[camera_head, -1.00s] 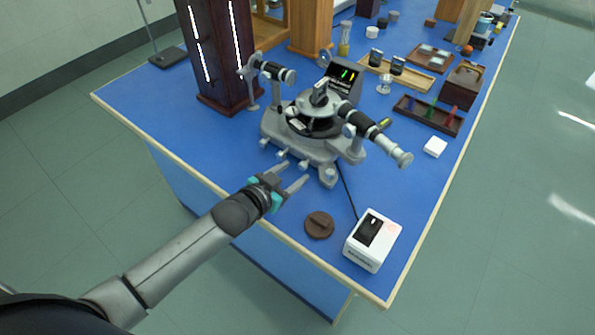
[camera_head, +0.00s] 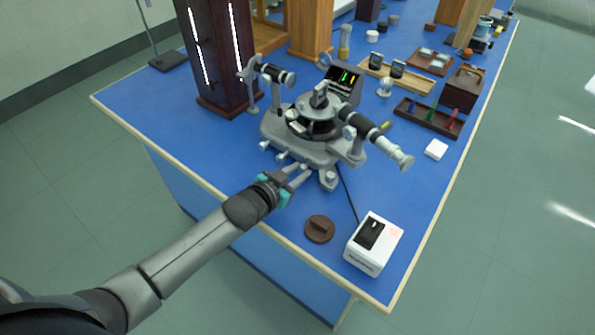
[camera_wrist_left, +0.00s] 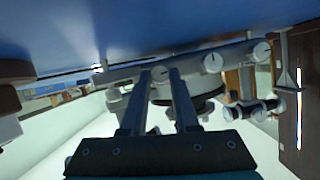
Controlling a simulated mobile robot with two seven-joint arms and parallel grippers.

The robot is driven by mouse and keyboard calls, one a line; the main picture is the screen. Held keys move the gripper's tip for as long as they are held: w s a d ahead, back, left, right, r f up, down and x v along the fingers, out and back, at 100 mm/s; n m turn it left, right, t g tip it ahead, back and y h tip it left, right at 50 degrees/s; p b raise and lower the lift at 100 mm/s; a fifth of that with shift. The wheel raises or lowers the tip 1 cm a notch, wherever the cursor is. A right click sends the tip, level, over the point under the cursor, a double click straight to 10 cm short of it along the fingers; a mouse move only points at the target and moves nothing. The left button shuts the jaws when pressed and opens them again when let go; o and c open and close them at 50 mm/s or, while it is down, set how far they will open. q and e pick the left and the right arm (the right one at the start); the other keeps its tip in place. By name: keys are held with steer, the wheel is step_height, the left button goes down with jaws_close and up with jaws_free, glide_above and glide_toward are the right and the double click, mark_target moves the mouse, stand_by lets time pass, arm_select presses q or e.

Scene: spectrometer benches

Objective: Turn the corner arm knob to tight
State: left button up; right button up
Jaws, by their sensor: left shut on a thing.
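The grey spectrometer (camera_head: 315,125) stands on the blue bench, with a row of small light knobs along its front edge. My left gripper (camera_head: 302,172) reaches in from the left to that edge. In the left wrist view, its two fingers (camera_wrist_left: 165,78) are shut on a round pale knob (camera_wrist_left: 160,73), which shows between the tips. Two free knobs, one nearer (camera_wrist_left: 213,62) and one farther (camera_wrist_left: 262,52), show to the right of it. I cannot tell for sure that the held knob is the corner arm one, nor read its turn. My right gripper is not in view.
A brown round disc (camera_head: 319,229) and a white box with a black switch (camera_head: 373,242) lie right of my gripper. A dark lamp tower (camera_head: 216,55) stands behind left. A black cable (camera_head: 346,190) runs to the white box. The bench's front left is clear.

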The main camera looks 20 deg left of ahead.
arm_select(q)
jaws_close()
steer(key=shift+d+m+y+p, duration=0.1)
steer(key=shift+m+y+p, duration=0.2)
steer(key=shift+m, duration=0.3)
steer(key=o, duration=0.6)
jaws_free()
steer(key=shift+o, duration=0.2)
steer(key=shift+s, duration=0.15)
